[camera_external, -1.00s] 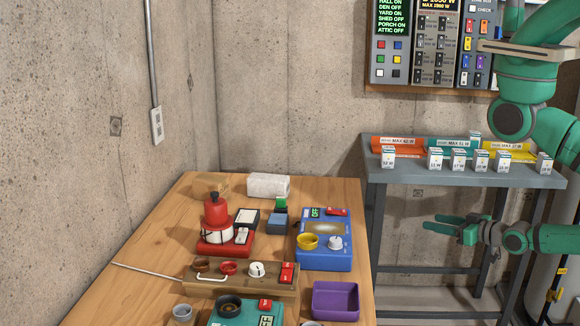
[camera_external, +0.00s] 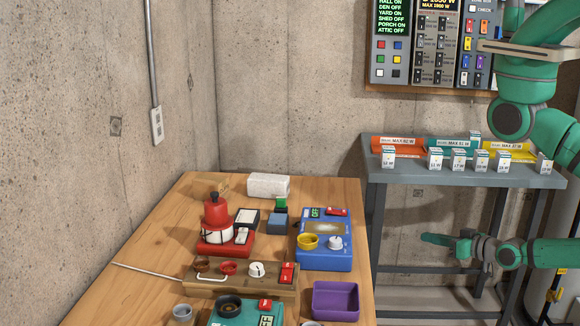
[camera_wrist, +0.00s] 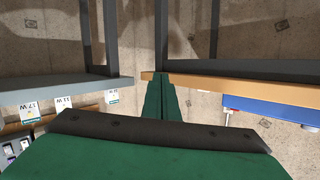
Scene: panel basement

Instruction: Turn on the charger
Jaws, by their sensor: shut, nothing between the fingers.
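No label in view lets me tell which device is the charger. A blue device (camera_external: 323,260) with a yellow cup-like part, white knob, small green display and red switch stands on the wooden table. A teal device (camera_external: 240,311) with a dark round part, red switch and a display that seems to read OFF is cut by the lower picture edge. My gripper (camera_external: 426,238) is shut and empty, right of the wooden table, its fingers pointing left. In the wrist view my gripper's green fingers (camera_wrist: 158,79) are together beside the wooden table edge, with a blue body (camera_wrist: 270,109) beyond.
A grey rack (camera_external: 400,177) with small labelled boxes stands behind my gripper. A wall panel (camera_external: 430,45) hangs above.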

